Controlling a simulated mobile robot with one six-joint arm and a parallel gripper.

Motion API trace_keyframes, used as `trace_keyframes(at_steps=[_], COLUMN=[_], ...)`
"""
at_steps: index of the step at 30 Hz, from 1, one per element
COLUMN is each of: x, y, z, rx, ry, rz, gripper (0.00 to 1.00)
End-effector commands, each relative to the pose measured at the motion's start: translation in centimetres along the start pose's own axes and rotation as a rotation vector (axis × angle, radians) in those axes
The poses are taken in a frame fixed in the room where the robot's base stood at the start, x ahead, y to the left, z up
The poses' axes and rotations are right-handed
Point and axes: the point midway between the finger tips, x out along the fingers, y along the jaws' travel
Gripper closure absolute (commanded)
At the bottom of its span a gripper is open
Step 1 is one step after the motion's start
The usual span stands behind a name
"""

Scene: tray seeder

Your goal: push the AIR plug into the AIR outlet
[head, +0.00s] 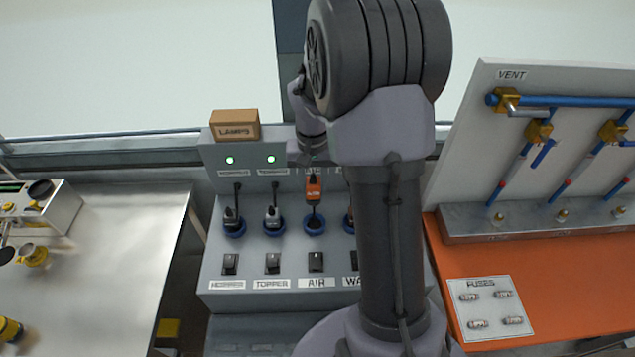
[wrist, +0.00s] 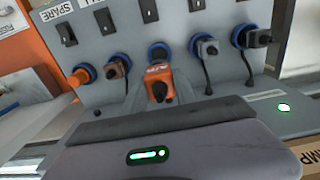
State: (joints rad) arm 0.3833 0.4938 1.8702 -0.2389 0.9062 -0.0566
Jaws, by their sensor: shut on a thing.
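The AIR plug (head: 313,188) is orange with a dark end and stands over the blue-ringed AIR outlet (head: 314,224) on the grey panel. In the wrist view the plug (wrist: 157,80) is in the middle, in front of its blue outlet ring (wrist: 158,55). My gripper (wrist: 155,98) is shut on the plug, with its body across the bottom of the view. In the head view my arm hides most of the gripper. The plug sits farther out than its neighbours; I cannot tell whether its tip is inside the outlet.
Neighbouring plugs, HOPPER (head: 231,217) and TOPPER (head: 271,216), sit in their rings, with green lamps lit above. Switches (head: 316,262) line the panel below. The VENT board (head: 470,150) rises at right; a metal table (head: 120,250) is left.

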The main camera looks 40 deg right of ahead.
Motion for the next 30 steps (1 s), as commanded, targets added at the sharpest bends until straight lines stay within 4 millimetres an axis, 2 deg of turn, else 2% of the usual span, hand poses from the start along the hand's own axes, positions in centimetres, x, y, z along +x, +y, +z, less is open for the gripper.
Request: trace_keyframes(at_steps=[7,13,23,30], x=[0.0,-0.8,1.5,4.1], y=[0.0,0.0,0.0,0.0], z=[0.0,0.0,0.0,0.0], rx=[0.000,0.000,0.001,0.000], ry=[0.000,-0.002,0.000,0.000], rz=[0.000,0.000,-0.001,0.000], gripper=[1.00,1.00,1.00,1.00])
